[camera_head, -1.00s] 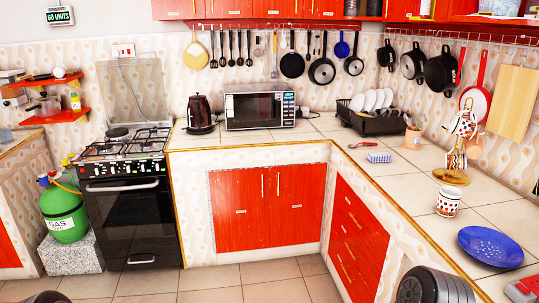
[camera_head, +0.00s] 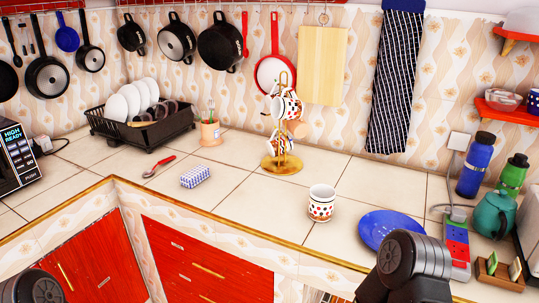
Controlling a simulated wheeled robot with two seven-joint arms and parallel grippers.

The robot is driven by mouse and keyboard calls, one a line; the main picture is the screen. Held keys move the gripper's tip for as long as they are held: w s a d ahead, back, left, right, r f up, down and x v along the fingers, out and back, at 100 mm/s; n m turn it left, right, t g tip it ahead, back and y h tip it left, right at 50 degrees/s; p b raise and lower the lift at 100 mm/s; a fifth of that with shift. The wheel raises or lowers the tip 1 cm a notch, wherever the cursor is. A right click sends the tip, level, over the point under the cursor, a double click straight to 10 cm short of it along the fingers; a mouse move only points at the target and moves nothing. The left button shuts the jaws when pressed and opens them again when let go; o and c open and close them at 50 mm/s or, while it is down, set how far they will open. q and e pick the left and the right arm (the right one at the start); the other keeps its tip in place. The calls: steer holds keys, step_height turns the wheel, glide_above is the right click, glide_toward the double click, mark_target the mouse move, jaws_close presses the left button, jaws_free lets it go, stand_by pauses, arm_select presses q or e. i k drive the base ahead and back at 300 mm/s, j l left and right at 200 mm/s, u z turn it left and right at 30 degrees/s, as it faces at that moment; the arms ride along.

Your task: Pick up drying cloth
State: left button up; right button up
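A dark navy cloth with thin light stripes (camera_head: 397,85) hangs flat against the tiled wall at the right, above the back of the counter. Its top end is cut off by the picture's upper edge, so what it hangs from is hidden. A small blue-and-white checked block, perhaps a sponge or folded cloth (camera_head: 195,176), lies on the counter left of centre. Dark parts of my two arms show at the bottom left and bottom right. Neither gripper's fingers are in view.
A blue plate (camera_head: 390,231), a dotted mug (camera_head: 321,203) and a mug stand (camera_head: 283,163) stand on the counter (camera_head: 240,190). At the right are a blue bottle (camera_head: 476,165), a green teapot (camera_head: 494,214) and a power strip (camera_head: 457,247). A dish rack (camera_head: 143,127) stands back left.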

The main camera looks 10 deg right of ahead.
mark_target(199, 173)
steer(key=i+j+z, duration=0.2)
steer(key=j+z, duration=0.25)
steer(key=i+j+z, duration=0.15)
steer(key=j+z, duration=0.3)
steer(key=j, duration=0.2)
steer(key=j+z, duration=0.45)
steer(key=j, duration=0.15)
steer(key=j+z, duration=0.45)
steer(key=j, duration=0.2)
